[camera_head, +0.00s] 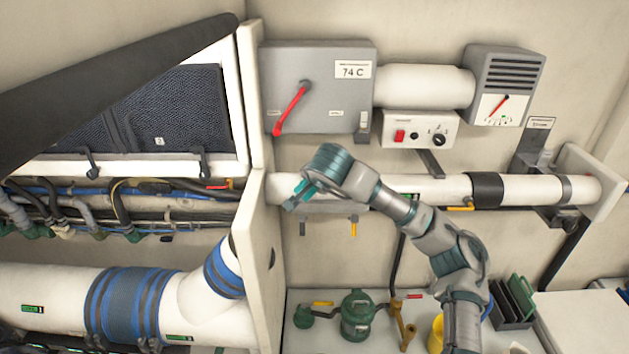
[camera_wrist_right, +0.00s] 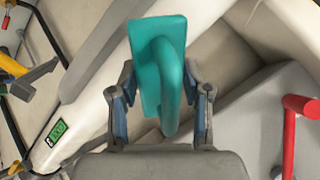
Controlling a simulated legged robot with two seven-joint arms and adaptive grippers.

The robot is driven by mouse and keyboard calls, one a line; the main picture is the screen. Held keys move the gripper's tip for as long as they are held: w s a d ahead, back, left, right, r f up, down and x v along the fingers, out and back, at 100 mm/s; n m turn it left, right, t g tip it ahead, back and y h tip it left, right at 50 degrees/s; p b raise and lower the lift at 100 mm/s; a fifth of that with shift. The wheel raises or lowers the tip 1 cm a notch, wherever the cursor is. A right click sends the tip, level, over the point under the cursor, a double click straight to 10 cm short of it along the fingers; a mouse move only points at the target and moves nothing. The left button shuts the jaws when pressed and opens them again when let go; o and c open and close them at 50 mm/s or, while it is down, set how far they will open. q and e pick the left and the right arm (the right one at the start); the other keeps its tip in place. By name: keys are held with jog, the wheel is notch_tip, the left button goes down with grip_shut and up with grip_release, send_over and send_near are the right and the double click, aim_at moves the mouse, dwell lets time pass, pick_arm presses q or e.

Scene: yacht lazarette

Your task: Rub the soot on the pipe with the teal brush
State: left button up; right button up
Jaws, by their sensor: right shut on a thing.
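The white pipe (camera_head: 430,190) runs level along the wall at mid-height in the head view and slants across the wrist view (camera_wrist_right: 92,105). A dark band (camera_head: 487,190) wraps it toward the right; I cannot tell whether it is soot or a sleeve. The teal brush (camera_wrist_right: 160,65), with a flat block and a curved handle, is between the fingers of my right gripper (camera_wrist_right: 162,105), which is shut on the handle. In the head view this gripper (camera_head: 296,197) is at the pipe's left end, the brush mostly hidden; contact with the pipe is unclear. My left gripper is out of view.
A grey box with a red lever (camera_head: 290,108) and a switch panel (camera_head: 420,130) hang above the pipe. A white partition (camera_head: 262,250) stands close left of the gripper. Below are a green pump (camera_head: 357,315), a yellow container (camera_head: 436,333) and a dark rack (camera_head: 512,302).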

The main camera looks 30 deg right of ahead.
jog(key=shift+x, duration=0.8)
jog(key=shift+s+f, duration=0.1)
jog(key=shift+s, duration=0.05)
